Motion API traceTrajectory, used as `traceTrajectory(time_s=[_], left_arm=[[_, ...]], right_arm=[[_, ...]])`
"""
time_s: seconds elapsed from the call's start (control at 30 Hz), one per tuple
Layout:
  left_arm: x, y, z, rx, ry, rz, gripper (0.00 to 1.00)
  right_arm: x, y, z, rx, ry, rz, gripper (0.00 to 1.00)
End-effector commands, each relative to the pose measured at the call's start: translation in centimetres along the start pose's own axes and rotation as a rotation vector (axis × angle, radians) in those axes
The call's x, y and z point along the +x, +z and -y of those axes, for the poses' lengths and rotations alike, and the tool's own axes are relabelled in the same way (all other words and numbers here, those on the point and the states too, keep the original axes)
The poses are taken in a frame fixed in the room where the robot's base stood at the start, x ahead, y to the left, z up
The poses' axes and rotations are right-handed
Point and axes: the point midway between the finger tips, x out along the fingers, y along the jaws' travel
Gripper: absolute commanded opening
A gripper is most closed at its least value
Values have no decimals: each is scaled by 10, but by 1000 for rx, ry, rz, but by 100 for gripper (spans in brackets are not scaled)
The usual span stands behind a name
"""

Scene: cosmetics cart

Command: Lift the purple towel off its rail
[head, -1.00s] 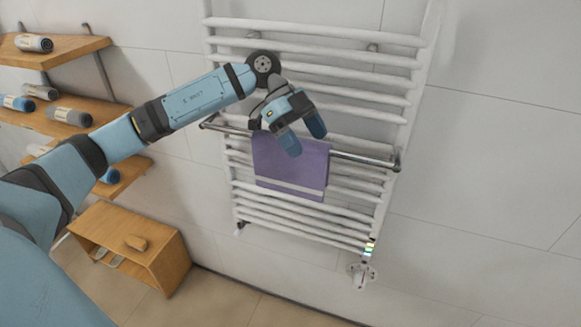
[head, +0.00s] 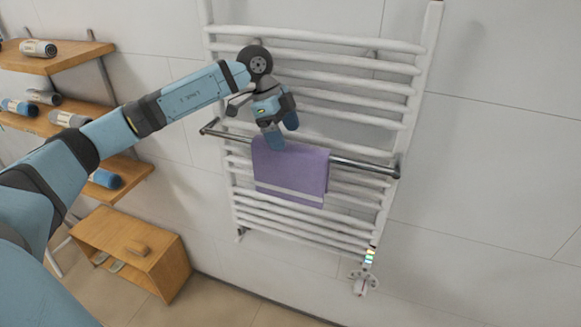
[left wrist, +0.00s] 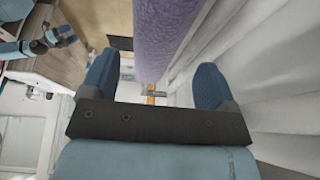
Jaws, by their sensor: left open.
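The purple towel (head: 290,172) hangs folded over a metal rail (head: 352,163) in front of a white towel radiator. It has a pale band near its lower edge. My left gripper (head: 283,132) is at the towel's top left part, its fingers pointing down at the rail. In the left wrist view the open fingers (left wrist: 158,88) stand apart, with the towel (left wrist: 163,35) beyond and between them as a fuzzy purple strip. I cannot tell whether a finger touches the towel.
The white radiator (head: 330,69) is close behind the rail. Wooden shelves (head: 60,60) with rolled towels stand at the left. A low wooden cabinet (head: 165,262) stands on the floor. The wall at the right is clear.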

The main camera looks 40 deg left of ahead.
Motion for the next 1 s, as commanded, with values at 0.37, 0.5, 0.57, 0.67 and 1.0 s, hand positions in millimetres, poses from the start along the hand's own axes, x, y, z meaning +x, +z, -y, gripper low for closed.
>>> traceTrajectory(time_s=[0.37,0.5,0.57,0.67,1.0], left_arm=[[46,1,-6,1,2,-1,81],[51,1,-5,1,1,-1,81],[51,1,-5,1,1,-1,81],[51,1,-5,1,1,-1,81],[54,2,-5,1,1,-1,81]], right_arm=[[-5,-8,0,1,0,0,71],[-5,-8,0,1,0,0,71],[-5,-8,0,1,0,0,71],[-5,-8,0,1,0,0,71],[-6,-9,0,1,0,-1,71]])
